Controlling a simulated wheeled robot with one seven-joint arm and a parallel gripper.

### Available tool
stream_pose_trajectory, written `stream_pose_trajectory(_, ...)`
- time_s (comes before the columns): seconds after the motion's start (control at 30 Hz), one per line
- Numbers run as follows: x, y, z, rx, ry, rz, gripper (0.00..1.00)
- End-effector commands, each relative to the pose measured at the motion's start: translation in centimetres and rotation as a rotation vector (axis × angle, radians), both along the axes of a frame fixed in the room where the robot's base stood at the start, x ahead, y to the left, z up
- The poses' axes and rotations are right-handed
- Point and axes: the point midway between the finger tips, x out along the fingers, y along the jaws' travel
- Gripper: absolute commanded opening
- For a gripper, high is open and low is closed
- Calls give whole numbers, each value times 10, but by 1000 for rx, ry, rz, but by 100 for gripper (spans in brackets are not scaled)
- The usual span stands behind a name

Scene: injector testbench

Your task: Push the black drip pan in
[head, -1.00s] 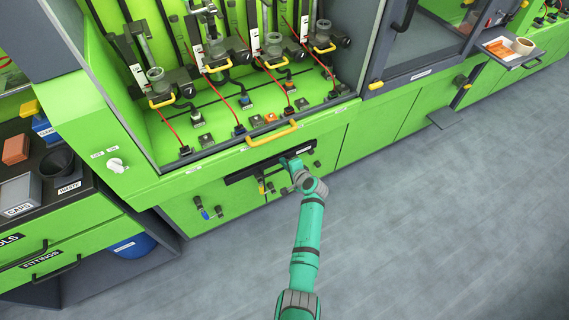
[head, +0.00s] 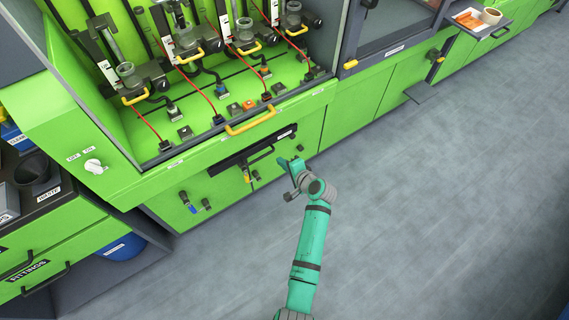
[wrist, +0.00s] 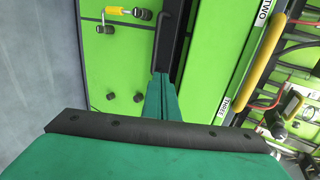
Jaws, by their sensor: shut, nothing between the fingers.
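The black drip pan (head: 238,158) is a long dark strip with a bar handle, set in the green bench front below the yellow handle. It looks about level with the panel, but I cannot tell its exact depth. My teal gripper (head: 290,163) is shut and empty, in front of and just below the pan's right part, with green panel showing between them in the head view. In the wrist view the shut fingers (wrist: 161,98) point toward the end of the black pan (wrist: 175,45). Contact is not clear there.
Small valves, one with a blue lever (head: 187,202), stick out of the panel below the pan. A yellow handle (head: 250,121) juts out above it. A dark pedal-like plate (head: 420,93) stands out low at the right. The grey floor (head: 430,200) is clear.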

Motion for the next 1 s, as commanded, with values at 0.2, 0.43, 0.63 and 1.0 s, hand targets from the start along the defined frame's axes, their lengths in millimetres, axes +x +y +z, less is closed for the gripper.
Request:
stream_pose_trajectory(0.2,-7,-6,5,1,0,-3,0)
stream_pose_trajectory(0.43,-14,21,0,19,-21,2,0)
stream_pose_trajectory(0.63,-37,85,-10,61,-75,15,0)
stream_pose_trajectory(1.0,-92,147,-20,105,-160,6,0)
